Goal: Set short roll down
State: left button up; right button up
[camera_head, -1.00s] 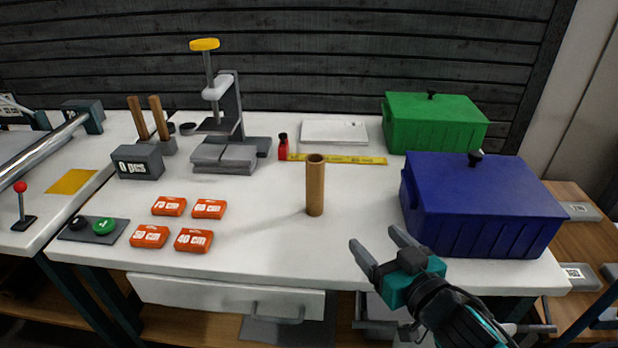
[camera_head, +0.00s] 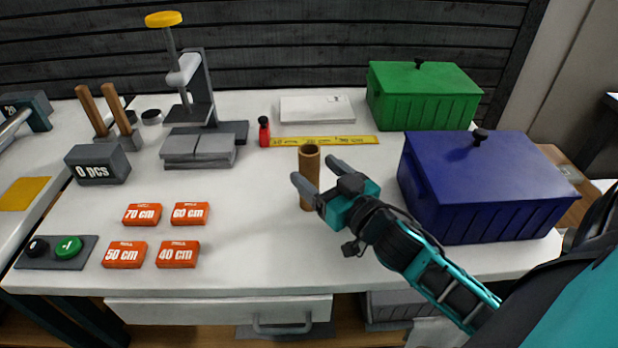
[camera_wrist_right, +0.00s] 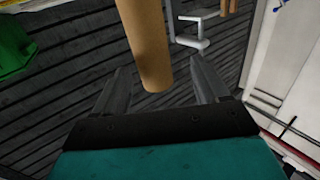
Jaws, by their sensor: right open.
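The short roll is a brown cardboard-like tube (camera_head: 309,160) standing upright on the white worktable (camera_head: 245,245), left of the blue box. It also shows in the right wrist view (camera_wrist_right: 148,40), lying between the lines of the two fingers. My right gripper (camera_head: 318,173) is open at the roll, one finger in front of it and the other to its right. Neither finger visibly grips it; whether one touches it I cannot tell. Part of the roll is hidden behind the near finger. My left gripper is not in view.
The blue box (camera_head: 485,190) stands close right of my right arm, the green box (camera_head: 425,95) behind it. Orange length labels (camera_head: 178,254) and a press (camera_head: 200,95) are left. The front middle is clear.

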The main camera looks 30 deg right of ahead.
aim_at(304, 155)
jog(key=w, duration=0.5)
jog(key=shift+d+r, duration=0.1)
jog(key=shift+d, duration=0.2)
jog(key=shift+w, duration=0.55)
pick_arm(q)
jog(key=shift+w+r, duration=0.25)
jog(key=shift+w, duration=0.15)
pick_arm(e)
jog(key=c, duration=1.1)
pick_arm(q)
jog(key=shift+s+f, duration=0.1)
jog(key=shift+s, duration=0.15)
pick_arm(e)
jog(key=shift+c, duration=0.2)
jog(key=shift+r, duration=0.1)
